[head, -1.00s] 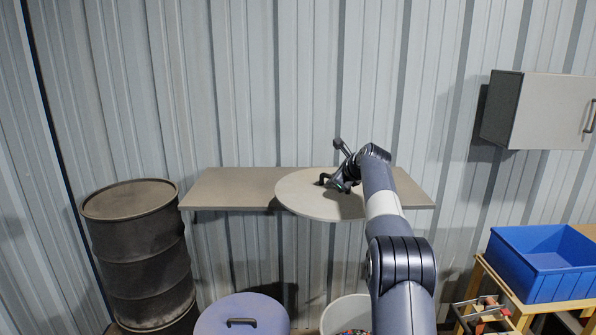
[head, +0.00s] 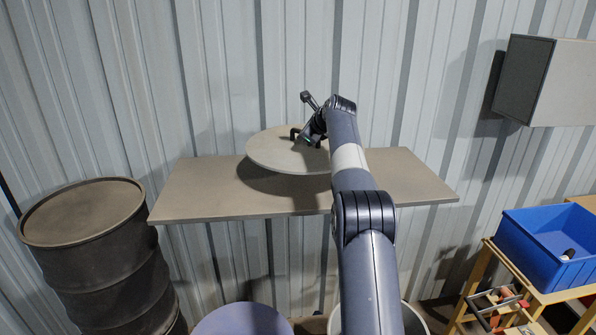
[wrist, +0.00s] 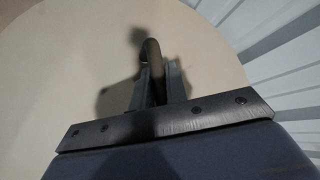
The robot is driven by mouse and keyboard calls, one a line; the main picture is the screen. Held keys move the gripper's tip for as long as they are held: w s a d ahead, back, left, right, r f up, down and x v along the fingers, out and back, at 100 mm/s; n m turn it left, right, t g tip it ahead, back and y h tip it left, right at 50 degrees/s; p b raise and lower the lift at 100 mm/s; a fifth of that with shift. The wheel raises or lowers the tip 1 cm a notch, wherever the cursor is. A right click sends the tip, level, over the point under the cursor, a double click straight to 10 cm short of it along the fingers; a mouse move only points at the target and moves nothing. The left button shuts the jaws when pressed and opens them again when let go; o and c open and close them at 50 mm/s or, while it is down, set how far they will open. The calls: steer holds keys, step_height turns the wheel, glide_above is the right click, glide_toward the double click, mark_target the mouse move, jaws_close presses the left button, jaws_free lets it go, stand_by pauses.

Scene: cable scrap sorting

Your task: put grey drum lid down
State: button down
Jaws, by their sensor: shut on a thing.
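The grey drum lid (head: 268,152) is a flat round disc with a dark handle on top. My gripper (head: 305,138) is shut on that handle. In the wrist view the lid (wrist: 70,60) fills most of the picture, and the curved handle (wrist: 151,55) stands between the fingers of my gripper (wrist: 152,82). My arm hides the lid's right part.
A dark, rusty drum (head: 95,260) stands left of the shelf. A purple-lidded drum (head: 243,322) and a pale open drum (head: 412,322) stand below. A blue bin (head: 548,262) sits on a wooden stand at right, under a grey wall cabinet (head: 555,80). The shelf's left and right ends are clear.

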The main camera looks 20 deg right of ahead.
mark_target(320, 155)
step_height(320, 155, down, 5)
steer(key=shift+r+b, duration=0.1)
steer(key=shift+b, duration=0.7)
steer(key=shift+f, duration=2.35)
steer(key=shift+w+f, duration=0.1)
steer(key=c, duration=1.4)
jaws_free()
steer(key=shift+f, duration=0.2)
steer(key=shift+r, duration=0.15)
steer(key=b+v, duration=0.3)
steer(key=v, duration=0.9)
steer(key=shift+b, duration=0.35)
